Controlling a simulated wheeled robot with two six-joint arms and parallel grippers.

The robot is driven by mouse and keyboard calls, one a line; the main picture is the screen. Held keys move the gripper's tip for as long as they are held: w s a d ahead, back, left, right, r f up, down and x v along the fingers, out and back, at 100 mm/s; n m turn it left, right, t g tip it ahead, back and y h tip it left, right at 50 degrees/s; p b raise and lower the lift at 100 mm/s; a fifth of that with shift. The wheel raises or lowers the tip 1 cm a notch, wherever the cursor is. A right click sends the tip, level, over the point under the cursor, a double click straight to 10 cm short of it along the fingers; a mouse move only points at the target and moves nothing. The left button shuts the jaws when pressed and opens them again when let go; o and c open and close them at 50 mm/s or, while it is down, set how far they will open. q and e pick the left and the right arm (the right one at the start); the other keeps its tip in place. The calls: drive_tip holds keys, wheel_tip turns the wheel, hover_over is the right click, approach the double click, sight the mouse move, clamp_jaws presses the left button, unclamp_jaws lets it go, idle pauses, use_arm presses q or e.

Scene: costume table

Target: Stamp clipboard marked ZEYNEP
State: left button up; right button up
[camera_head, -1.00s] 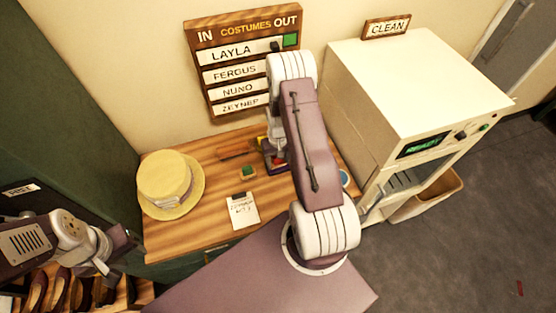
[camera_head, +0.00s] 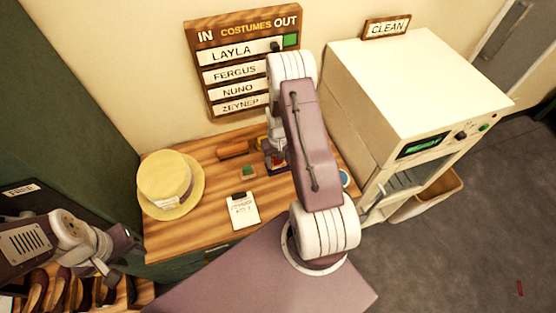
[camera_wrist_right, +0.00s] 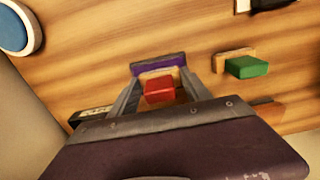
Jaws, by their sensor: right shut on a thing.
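A white clipboard (camera_head: 243,211) with a dark clip lies on the wooden table; its writing is too small to read surely. Its clip end shows at the top edge of the right wrist view (camera_wrist_right: 243,5). My right gripper (camera_wrist_right: 157,92) is shut on a red block (camera_wrist_right: 160,91) with a wooden part, above the table behind the clipboard. A purple block (camera_wrist_right: 157,63) shows just beyond it. A green block (camera_wrist_right: 247,67) on a wooden base sits beside the gripper, and also shows in the head view (camera_head: 248,172). My left gripper (camera_head: 106,265) is at the far left; its fingers are unclear.
A straw hat (camera_head: 165,184) stands on the table's left. A costumes board (camera_head: 240,62) listing LAYLA, FERGUS, NUNO and ZEYNEP hangs behind. A cream machine (camera_head: 415,85) stands right. A round blue-and-white thing (camera_wrist_right: 14,28) lies near the table's right edge.

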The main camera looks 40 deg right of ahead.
drive_tip(key=shift+w+r+p, duration=0.1)
drive_tip(key=shift+r+p, duration=2.4)
drive_tip(key=shift+r, duration=0.95)
